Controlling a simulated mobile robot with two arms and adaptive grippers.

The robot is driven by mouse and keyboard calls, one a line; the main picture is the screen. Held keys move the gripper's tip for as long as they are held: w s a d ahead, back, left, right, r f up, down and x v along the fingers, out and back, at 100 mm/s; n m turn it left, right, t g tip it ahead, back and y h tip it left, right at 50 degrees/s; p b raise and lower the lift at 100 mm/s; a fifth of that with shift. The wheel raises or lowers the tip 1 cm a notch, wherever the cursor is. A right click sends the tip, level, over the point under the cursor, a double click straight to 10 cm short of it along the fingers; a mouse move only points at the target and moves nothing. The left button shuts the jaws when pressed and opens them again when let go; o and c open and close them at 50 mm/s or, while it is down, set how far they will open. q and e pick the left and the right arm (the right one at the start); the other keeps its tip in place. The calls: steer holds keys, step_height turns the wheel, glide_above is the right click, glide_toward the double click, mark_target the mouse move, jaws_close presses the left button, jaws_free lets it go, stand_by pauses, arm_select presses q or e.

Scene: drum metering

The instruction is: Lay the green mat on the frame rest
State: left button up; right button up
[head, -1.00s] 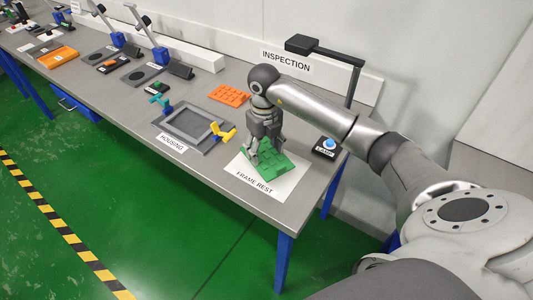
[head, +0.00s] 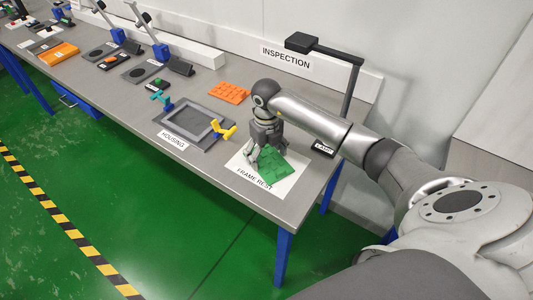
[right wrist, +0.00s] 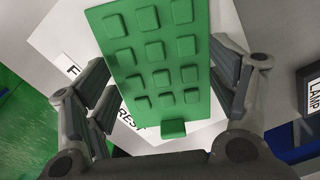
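The green mat (head: 275,167), a flat piece with rows of raised square studs, is at my right gripper (head: 258,155) over the white frame rest sheet (head: 245,160). In the right wrist view the mat (right wrist: 158,60) runs between the fingers of my right gripper (right wrist: 163,75), which close on its two long edges. The mat looks tilted and turned relative to the sheet. Whether its lower end touches the sheet I cannot tell. The frame rest label (head: 254,180) is partly covered. My left gripper is not in view.
The grey housing (head: 190,122) with yellow and teal clamps stands left of the sheet. An orange studded mat (head: 230,92) lies behind it. The lamp label (head: 323,149) is beside my arm on the right. An inspection post (head: 352,85) rises at the back.

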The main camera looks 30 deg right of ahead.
mark_target(267, 158)
stand_by(0.3)
steer(key=shift+r, duration=0.25)
step_height(267, 158, up, 12)
steer(key=b, duration=0.2)
steer(key=shift+b, duration=0.4)
steer(key=shift+s+f, duration=0.1)
steer(key=shift+f, duration=0.1)
